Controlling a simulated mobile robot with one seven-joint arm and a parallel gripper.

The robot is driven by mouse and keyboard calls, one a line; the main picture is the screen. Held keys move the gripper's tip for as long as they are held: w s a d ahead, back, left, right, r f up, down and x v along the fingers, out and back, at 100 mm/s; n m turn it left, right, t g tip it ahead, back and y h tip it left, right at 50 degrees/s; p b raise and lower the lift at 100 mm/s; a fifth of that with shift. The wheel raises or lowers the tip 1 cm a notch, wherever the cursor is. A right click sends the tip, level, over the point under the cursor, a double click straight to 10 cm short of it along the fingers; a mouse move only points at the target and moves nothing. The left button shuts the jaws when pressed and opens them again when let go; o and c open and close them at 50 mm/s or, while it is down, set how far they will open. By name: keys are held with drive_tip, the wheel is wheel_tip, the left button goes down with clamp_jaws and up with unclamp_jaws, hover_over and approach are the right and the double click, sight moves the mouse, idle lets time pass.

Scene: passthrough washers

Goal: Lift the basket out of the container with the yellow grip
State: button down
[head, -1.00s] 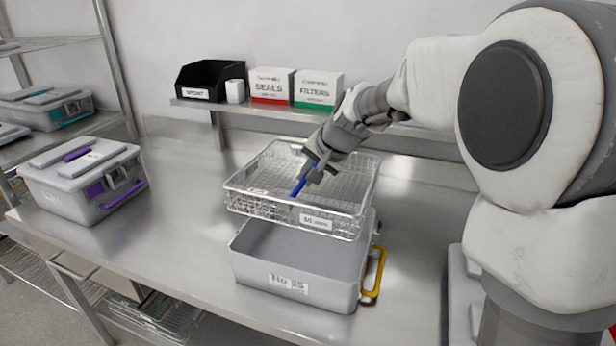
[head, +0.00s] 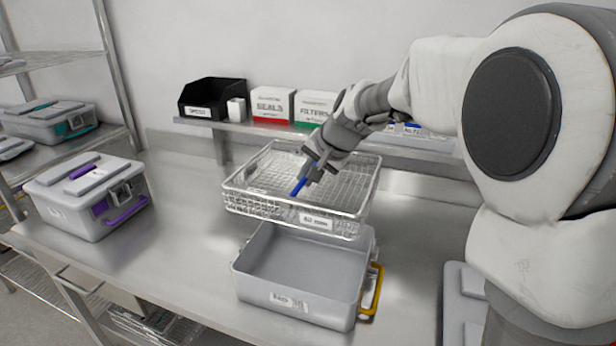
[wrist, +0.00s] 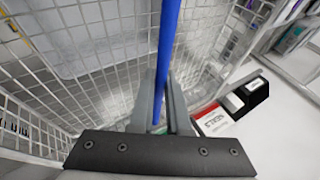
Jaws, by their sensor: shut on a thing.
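The wire mesh basket (head: 255,206) hangs in the air above and slightly behind the open grey container (head: 300,308), which has the yellow grip (head: 373,290) on its right side. My gripper (head: 309,180) is shut on the blue bar handle (head: 298,187) that crosses the basket. In the wrist view the blue handle (wrist: 168,50) runs between the two fingers (wrist: 163,108), with the mesh wall (wrist: 95,70) around it. The basket looks roughly level and carries a white label at its front. The container stands on the steel bench and its visible inside is empty.
A closed container with a purple grip (head: 88,195) stands on the bench (head: 190,250) at left. A shelf behind the basket holds a black bin (head: 211,97) and white boxes (head: 272,103). A grey lid (head: 463,305) lies at right. Bench space between the containers is clear.

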drive_tip(key=shift+r+p, duration=1.6)
drive_tip(key=shift+r, duration=0.7)
